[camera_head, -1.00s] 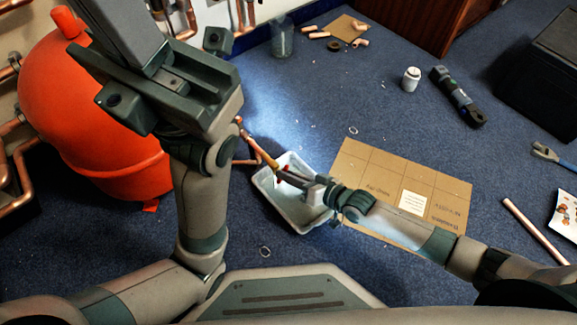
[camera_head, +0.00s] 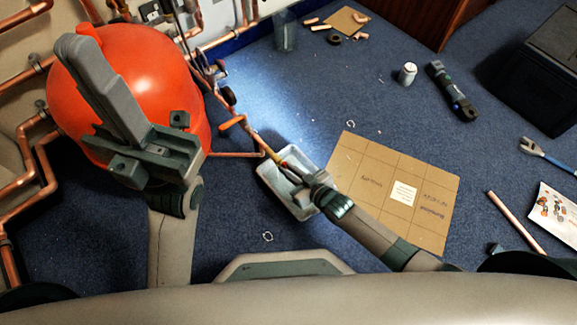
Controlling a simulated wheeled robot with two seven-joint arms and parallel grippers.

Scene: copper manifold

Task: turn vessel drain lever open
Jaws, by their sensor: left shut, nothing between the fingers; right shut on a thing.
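The red vessel (camera_head: 150,75) stands at the upper left, partly hidden behind my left arm. A copper pipe runs down from the manifold to a brass drain valve (camera_head: 273,147) over a grey tray (camera_head: 301,213). A small red part, seemingly the drain lever (camera_head: 284,164), shows at the valve, mostly hidden by my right gripper. My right gripper (camera_head: 287,168) is shut on this lever, just above the tray. My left gripper (camera_head: 84,45) is shut and empty, raised in front of the vessel and well apart from the valve.
A cardboard sheet (camera_head: 375,175) lies right of the tray. Copper pipes (camera_head: 20,185) line the left wall. A white bottle (camera_head: 407,73), a dark tool (camera_head: 452,92), a wrench (camera_head: 545,155) and a black box (camera_head: 540,65) lie farther right.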

